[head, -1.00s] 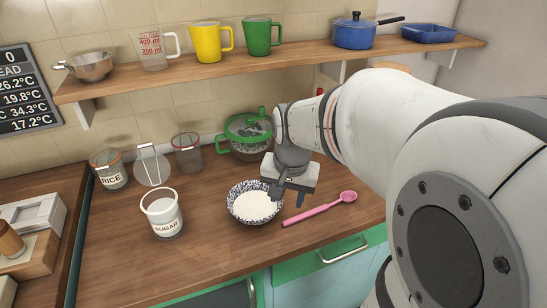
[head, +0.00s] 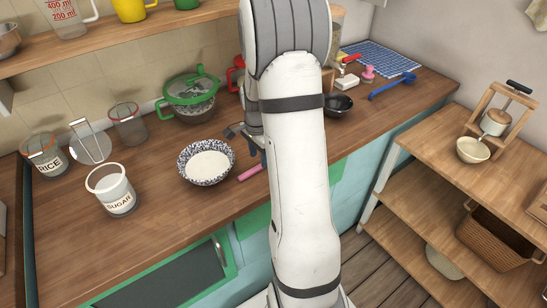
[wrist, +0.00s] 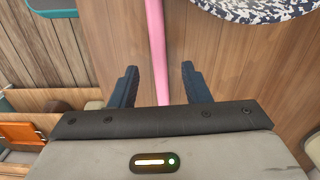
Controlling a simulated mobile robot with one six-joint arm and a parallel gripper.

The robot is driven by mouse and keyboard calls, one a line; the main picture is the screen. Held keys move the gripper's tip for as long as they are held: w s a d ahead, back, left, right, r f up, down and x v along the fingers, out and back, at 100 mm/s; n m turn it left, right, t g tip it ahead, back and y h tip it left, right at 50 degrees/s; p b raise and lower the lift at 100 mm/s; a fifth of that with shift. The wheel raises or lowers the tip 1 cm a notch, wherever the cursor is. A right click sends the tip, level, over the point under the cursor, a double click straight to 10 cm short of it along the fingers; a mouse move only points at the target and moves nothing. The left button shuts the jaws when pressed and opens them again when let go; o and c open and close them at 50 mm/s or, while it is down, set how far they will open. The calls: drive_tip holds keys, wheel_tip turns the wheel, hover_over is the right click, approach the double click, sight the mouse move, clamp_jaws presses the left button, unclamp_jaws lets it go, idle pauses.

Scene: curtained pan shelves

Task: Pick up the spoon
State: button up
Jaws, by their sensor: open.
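The pink spoon (head: 251,172) lies on the wooden counter just right of the speckled bowl. Most of it is hidden behind my arm in the head view. In the wrist view its pink handle (wrist: 156,50) runs lengthwise between my two fingers. My gripper (wrist: 155,85) is open, with a dark finger on each side of the handle and a visible gap to each; I cannot tell its height above the counter. In the head view, my gripper is mostly hidden behind my arm.
The speckled bowl (head: 184,168) of white contents stands close left of the spoon and shows in the wrist view (wrist: 232,10). A sugar jar (head: 117,198) and a green-lidded pot (head: 190,92) stand nearby. A blue spoon (head: 392,86) lies farther right. The counter's front edge is close.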

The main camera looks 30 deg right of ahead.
wheel_tip(320, 180, down, 3)
drive_tip(key=shift+d+f, duration=0.1)
drive_tip(key=shift+f, duration=0.1)
clamp_jaws()
idle(0.4)
